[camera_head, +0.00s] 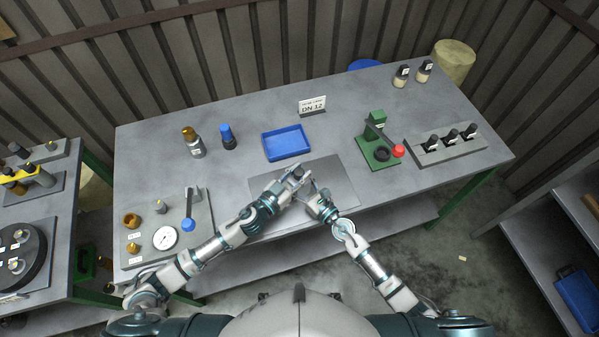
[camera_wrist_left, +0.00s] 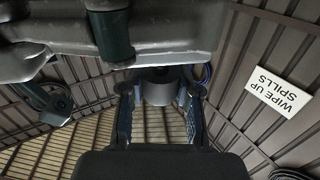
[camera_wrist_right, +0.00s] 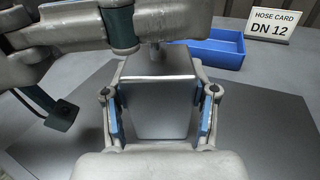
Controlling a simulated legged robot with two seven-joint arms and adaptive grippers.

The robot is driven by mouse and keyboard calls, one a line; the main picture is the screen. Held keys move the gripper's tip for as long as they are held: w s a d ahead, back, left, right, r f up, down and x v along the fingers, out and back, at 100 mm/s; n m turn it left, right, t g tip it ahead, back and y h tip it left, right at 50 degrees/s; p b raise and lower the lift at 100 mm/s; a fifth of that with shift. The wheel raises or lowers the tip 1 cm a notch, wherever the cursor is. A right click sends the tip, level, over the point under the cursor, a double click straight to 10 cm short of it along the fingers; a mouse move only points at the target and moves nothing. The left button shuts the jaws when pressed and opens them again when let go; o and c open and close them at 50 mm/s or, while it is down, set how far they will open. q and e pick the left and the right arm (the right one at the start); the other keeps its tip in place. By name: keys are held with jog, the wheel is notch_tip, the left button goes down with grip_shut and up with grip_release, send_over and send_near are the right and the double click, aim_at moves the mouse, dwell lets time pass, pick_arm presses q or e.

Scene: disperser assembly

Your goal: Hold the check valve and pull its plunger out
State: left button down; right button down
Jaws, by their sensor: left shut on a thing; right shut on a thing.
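Both my grippers meet above the grey mat (camera_head: 345,180) at the middle of the bench. My left gripper (camera_head: 297,173) is shut on a dark round part, the check valve (camera_wrist_left: 158,86), seen between its fingers in the left wrist view. My right gripper (camera_wrist_right: 160,112) is shut on a smooth silvery block-like piece (camera_wrist_right: 160,95), with a short stem (camera_wrist_right: 155,54) above it. This piece looks like the plunger end, but the fingers and arms hide how it joins the valve. I cannot tell how far the plunger is out.
A blue tray (camera_head: 285,154) and a DN 12 card (camera_head: 312,105) stand behind the mat. A plate with a gauge (camera_head: 165,238) and lever is to the left.

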aim_at(299, 171)
pick_arm(q)
jog(key=shift+w+r, duration=0.1)
jog(key=shift+r, duration=1.4)
pick_arm(e)
jog(key=shift+f, duration=0.1)
pick_arm(q)
jog(key=c, duration=0.8)
grip_release()
jog(key=shift+o, duration=0.2)
jog(key=shift+a+f, duration=0.1)
jog(key=shift+s+a, duration=0.2)
jog(key=shift+s, duration=0.15)
jog(key=v, duration=1.1)
jog(key=shift+a, duration=0.1)
pick_arm(e)
jog(key=shift+c, duration=1.2)
grip_release()
